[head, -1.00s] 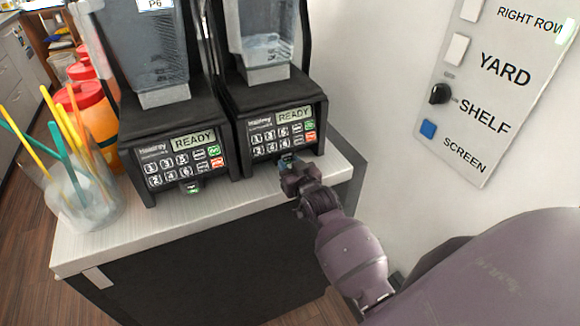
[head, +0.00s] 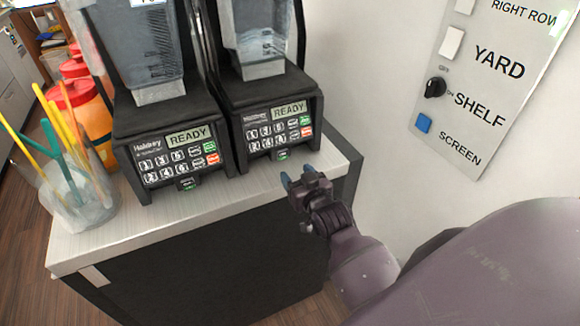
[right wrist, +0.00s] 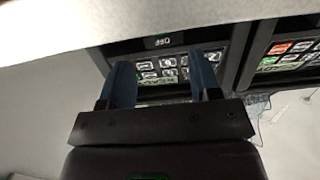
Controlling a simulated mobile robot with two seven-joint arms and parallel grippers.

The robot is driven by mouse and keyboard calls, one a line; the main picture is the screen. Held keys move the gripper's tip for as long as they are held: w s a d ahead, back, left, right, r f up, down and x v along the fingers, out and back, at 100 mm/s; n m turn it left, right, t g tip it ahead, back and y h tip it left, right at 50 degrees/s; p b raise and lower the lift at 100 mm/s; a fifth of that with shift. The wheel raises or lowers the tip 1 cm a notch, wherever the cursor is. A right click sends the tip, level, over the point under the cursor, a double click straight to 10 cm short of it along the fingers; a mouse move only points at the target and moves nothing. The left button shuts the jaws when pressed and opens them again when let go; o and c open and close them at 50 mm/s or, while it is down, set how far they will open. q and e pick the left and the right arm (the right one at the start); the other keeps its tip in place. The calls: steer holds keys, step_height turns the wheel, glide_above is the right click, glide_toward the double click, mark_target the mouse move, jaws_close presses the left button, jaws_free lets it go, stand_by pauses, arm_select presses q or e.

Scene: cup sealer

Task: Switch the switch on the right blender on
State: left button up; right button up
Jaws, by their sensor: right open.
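The right blender (head: 268,105) stands on the counter, with READY on its display. Its small switch (head: 283,154) sits at the lower front edge under the keypad and shows green in the head view. My right gripper (head: 297,176) is open and empty, in front of and a little below that switch, apart from the blender. In the right wrist view the two blue fingers (right wrist: 163,82) frame the right blender's keypad, upside down, with an OFF label (right wrist: 165,42) beyond it. My left gripper is not in view.
The left blender (head: 165,110) stands close beside it, also showing READY. A jar of coloured straws (head: 80,195) and red-capped bottles (head: 95,125) are at the left. A wall panel (head: 480,90) with switches and a knob is at the right. The counter front strip (head: 150,225) is clear.

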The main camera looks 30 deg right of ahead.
steer(key=shift+s+a+r, duration=0.1)
steer(key=shift+s+a, duration=0.05)
steer(key=shift+s, duration=0.85)
steer(key=shift+s+a+r, duration=0.1)
steer(key=shift+s+a, duration=0.05)
steer(key=shift+s, duration=0.85)
